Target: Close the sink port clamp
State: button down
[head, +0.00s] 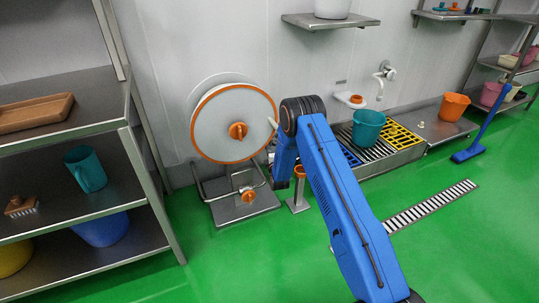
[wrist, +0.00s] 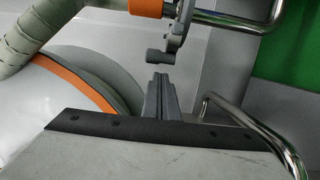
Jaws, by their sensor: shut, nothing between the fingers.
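In the wrist view, my gripper (wrist: 163,92) is shut and empty, its grey fingers together. Just beyond its tips is a grey hooked metal piece (wrist: 178,30), which looks like the clamp, beside an orange fitting (wrist: 145,8). A small gap shows between the fingertips and the grey piece. I cannot tell whether the clamp is open or shut. In the head view, an orange fitting (head: 248,195) sits on the metal stand below the large orange-rimmed disc (head: 233,108). My arm hides the gripper in that view.
A pale ribbed hose (wrist: 22,32) and a bent metal tube (wrist: 235,22) lie close to my gripper. An orange-topped post (head: 298,172) stands right of the stand. A steel shelf rack (head: 160,190) stands at left. Green floor (head: 220,265) is clear in front.

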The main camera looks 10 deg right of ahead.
aim_at(270, 144)
jog(key=shift+w+a, duration=0.1)
jog(key=shift+w, duration=1.8)
jog(key=shift+s+d, duration=0.25)
jog(key=shift+d, duration=0.3)
jog(key=shift+s+d, duration=0.25)
jog(key=shift+d, duration=0.25)
jog(key=d, duration=0.6)
jog(key=shift+s+d, duration=0.1)
jog(key=shift+d, duration=0.05)
